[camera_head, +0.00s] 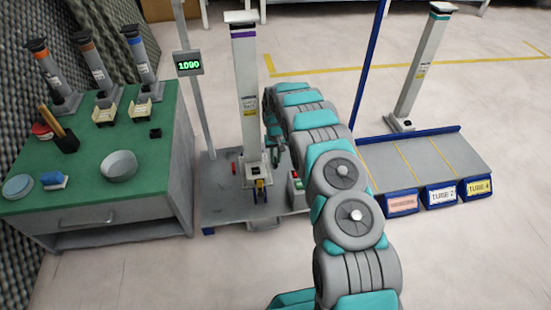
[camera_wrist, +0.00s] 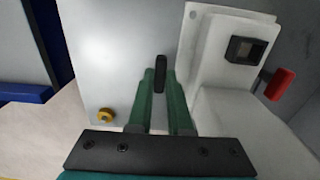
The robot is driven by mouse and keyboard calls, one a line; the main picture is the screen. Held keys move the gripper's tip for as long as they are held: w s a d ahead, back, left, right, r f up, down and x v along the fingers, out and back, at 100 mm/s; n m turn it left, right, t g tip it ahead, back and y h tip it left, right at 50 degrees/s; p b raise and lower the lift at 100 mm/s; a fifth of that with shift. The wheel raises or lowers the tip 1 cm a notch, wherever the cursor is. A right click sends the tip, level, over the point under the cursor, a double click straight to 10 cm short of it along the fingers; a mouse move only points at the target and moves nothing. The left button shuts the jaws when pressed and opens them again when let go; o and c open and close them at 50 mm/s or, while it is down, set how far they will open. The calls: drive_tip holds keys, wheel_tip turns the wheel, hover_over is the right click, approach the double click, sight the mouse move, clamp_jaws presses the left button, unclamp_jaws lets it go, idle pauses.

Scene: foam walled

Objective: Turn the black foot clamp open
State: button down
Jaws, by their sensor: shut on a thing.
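My gripper (camera_wrist: 161,88) has its two green fingers shut on the black foot clamp (camera_wrist: 160,70) in the wrist view. The clamp shows as a short, dark upright bar between the fingertips, beside the white foot (camera_wrist: 205,50) of a post. In the head view my gripper (camera_head: 274,150) is at the right side of the grey post (camera_head: 247,95) with a purple band. The black clamp is hard to make out there behind my arm. A red clamp (camera_wrist: 280,84) is on the foot's other side; it also shows in the head view (camera_head: 234,166).
The post stands on a low grey platform (camera_head: 222,205). A yellow piece (camera_head: 260,186) is at its front, and a control box (camera_head: 297,190) stands right of it. A green bench (camera_head: 140,175) is left, a rack platform (camera_head: 430,160) right.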

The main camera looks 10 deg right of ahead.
sight(276, 160)
drive_tip(key=shift+s, duration=0.1)
idle(0.3)
drive_tip(key=c, duration=0.8)
unclamp_jaws()
drive_tip(key=shift+c, duration=0.2)
drive_tip(key=shift+r, duration=3.9)
